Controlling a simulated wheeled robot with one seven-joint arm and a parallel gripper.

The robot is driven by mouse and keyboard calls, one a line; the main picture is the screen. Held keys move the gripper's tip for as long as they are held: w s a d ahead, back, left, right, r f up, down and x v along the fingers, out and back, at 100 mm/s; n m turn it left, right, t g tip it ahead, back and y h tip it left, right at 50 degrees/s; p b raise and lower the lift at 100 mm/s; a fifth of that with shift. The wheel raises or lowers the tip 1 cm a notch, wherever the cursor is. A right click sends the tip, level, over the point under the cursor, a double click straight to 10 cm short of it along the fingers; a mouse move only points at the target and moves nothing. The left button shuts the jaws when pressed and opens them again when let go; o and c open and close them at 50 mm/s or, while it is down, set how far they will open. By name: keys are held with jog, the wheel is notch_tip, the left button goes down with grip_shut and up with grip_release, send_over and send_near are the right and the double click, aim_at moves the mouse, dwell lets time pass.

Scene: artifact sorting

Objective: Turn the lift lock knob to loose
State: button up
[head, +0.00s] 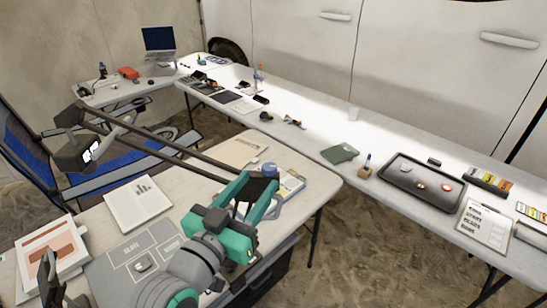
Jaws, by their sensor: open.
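My gripper (260,184), teal and black, reaches over the near table from the bottom of the head view. Its two fingers are spread apart. A small round blue part (268,168) shows just beyond the fingertips; I cannot tell whether it is the lift lock knob or whether the fingers touch it. A dark object lies between the fingers, partly hidden by them. Long dark boom bars (165,143) run from behind the gripper area to a dark boxy head (75,152) at left. No knob marking or setting is readable.
The near table (200,188) holds a grey labelled mat (118,262), white papers (138,203) and a folder (240,150). A blue chair (22,150) stands at left. A long table behind bears a dark tray (400,202), a clipboard (485,229) and a green item (340,153).

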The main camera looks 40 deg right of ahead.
aim_at(273, 163)
jog(key=shift+x, duration=5.5)
jog(key=c, duration=1.1)
